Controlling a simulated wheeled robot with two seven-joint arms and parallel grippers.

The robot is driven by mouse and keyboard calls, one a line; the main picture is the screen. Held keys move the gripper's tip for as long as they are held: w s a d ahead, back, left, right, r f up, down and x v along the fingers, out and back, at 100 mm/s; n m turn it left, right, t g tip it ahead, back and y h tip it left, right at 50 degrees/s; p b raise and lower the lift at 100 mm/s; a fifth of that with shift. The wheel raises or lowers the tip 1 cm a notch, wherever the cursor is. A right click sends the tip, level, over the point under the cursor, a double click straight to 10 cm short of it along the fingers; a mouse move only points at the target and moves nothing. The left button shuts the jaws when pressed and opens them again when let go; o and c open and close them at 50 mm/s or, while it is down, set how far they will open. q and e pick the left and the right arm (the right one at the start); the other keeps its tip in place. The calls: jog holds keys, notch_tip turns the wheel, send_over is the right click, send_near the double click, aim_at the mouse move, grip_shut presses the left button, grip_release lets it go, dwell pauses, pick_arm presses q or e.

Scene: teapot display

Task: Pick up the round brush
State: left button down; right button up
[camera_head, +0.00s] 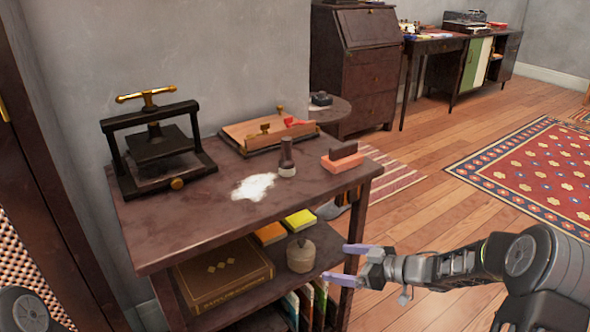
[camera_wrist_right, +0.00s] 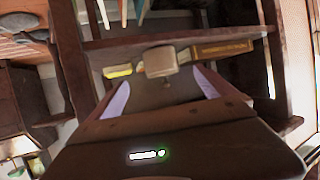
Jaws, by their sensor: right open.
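An upright brush with a dark handle and a pale round base (camera_head: 287,158) stands on the dark table top (camera_head: 190,222), beside a patch of white powder. It looks like the round brush. A beige round object with a knob (camera_head: 301,254) stands on the shelf below; its kind is unclear. My right gripper (camera_head: 338,264) is open and empty at the right side of that shelf, below the table top. In the right wrist view, the beige object (camera_wrist_right: 160,61) shows beyond and between the spread fingers. My left gripper is out of view.
A press (camera_head: 155,150), a wooden tray (camera_head: 265,133) and an orange block with a dark handle (camera_head: 342,157) share the table top. A large book (camera_head: 225,275) and yellow and orange books (camera_head: 299,220) lie on the shelf. Open floor lies to the right.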

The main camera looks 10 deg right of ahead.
jog(key=s+a+f+m+g+h, duration=0.1)
jog(key=s+a+f+m, duration=0.25)
jog(key=f, duration=0.25)
jog(key=s+a+f+m+h, duration=0.2)
jog(key=a+f, duration=0.2)
jog(key=f, duration=0.1)
jog(key=s+a+f+m+g+h, duration=0.1)
jog(key=s+a+f+m, duration=0.25)
jog(key=f, duration=0.25)
jog(key=s+a+f+g, duration=0.2)
jog(key=s, duration=0.5)
jog(key=s+a+f+m+g+h, duration=0.1)
jog(key=s+a+f+g, duration=0.1)
jog(key=s, duration=0.5)
jog(key=s+a+f+m+g, duration=0.1)
jog(key=s+a+f+g, duration=0.1)
jog(key=s+f, duration=0.2)
jog(key=s, duration=0.3)
jog(key=shift+a+f+h, duration=0.25)
jog(key=shift+a+h, duration=0.05)
jog(key=shift+a, duration=0.05)
